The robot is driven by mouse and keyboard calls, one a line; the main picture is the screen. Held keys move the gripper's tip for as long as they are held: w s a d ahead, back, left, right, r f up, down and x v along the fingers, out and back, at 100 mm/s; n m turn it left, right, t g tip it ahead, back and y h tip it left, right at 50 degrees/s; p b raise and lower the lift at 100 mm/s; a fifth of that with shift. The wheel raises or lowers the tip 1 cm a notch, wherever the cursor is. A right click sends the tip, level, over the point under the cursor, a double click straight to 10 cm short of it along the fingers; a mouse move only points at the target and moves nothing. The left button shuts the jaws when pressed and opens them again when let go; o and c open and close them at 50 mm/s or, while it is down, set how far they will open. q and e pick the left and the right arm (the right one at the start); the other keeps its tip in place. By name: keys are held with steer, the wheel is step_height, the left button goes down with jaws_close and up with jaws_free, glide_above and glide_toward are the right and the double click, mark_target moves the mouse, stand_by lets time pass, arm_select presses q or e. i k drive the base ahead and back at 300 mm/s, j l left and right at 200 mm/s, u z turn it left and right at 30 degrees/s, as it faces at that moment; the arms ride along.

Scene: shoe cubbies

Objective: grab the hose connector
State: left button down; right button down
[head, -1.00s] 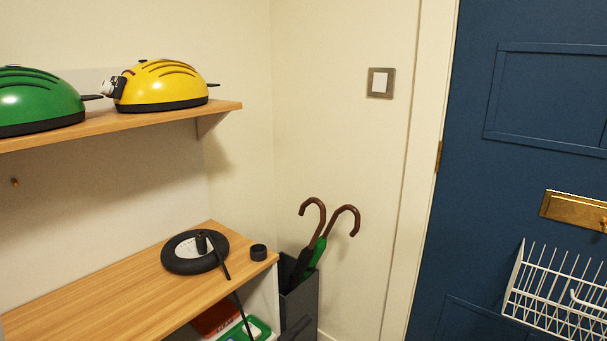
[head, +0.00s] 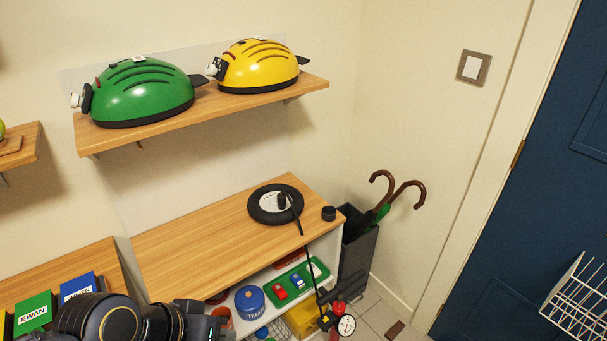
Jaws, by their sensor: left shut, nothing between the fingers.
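The black hose connector (head: 282,200) appears to be the small upright piece on a round black ring with a white middle (head: 256,213), on the wooden cubby top. A thin black hose (head: 308,262) runs from there over the front edge, down to a floor pump with a round white gauge (head: 346,325). My left gripper (head: 222,323) is low at the bottom edge, below and left of the connector and well apart from it. It is shut and empty, and partly cut off by the frame. My right gripper is not in view.
A small black cup-like piece (head: 329,213) sits right of the ring. The cubby top (head: 190,243) is clear on the left. Green (head: 145,95) and yellow (head: 258,68) helmets rest on the shelf above. An umbrella stand (head: 358,255) stands at the right. Below are toy cars on a green tray (head: 312,272).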

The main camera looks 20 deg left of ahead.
mark_target(282, 199)
steer(key=i+l+u, duration=0.2)
steer(key=i, duration=0.15)
steer(key=i+l+u, duration=0.15)
steer(key=i, duration=0.15)
steer(key=j+u, duration=0.1)
steer(key=u, duration=1.85)
